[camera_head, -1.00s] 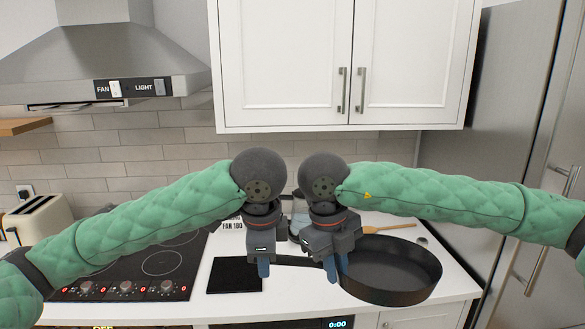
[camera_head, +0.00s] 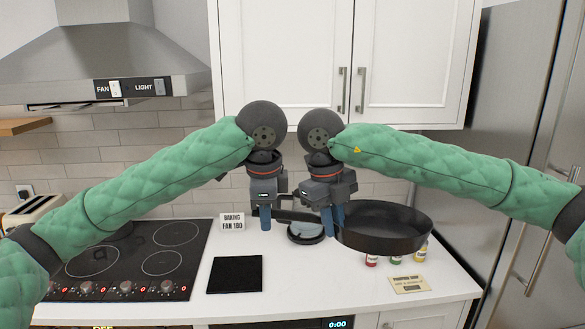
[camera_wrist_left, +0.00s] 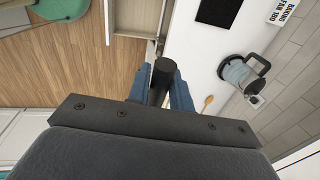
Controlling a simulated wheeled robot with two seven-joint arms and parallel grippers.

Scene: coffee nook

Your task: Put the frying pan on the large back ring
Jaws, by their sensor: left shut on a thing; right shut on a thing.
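The black frying pan (camera_head: 387,226) is held level above the counter at the right, its handle pointing left. My left gripper (camera_head: 265,220) is shut on the handle near its end; the handle end (camera_wrist_left: 164,70) also shows between the fingers in the left wrist view. My right gripper (camera_head: 333,220) is shut on the handle close to the pan's body. The black hob (camera_head: 128,283) is at the left, well apart from the pan. Its back right ring (camera_head: 175,233) is bare; the back left part is partly hidden by my left arm.
A black square mat (camera_head: 235,274) and a "BAKING FAN 180" sign (camera_head: 233,223) lie between hob and pan. A glass jug (camera_head: 306,234) stands behind the grippers. Small jars (camera_head: 397,258) and a card (camera_head: 409,284) are by the pan. The hood (camera_head: 100,55) overhangs the hob.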

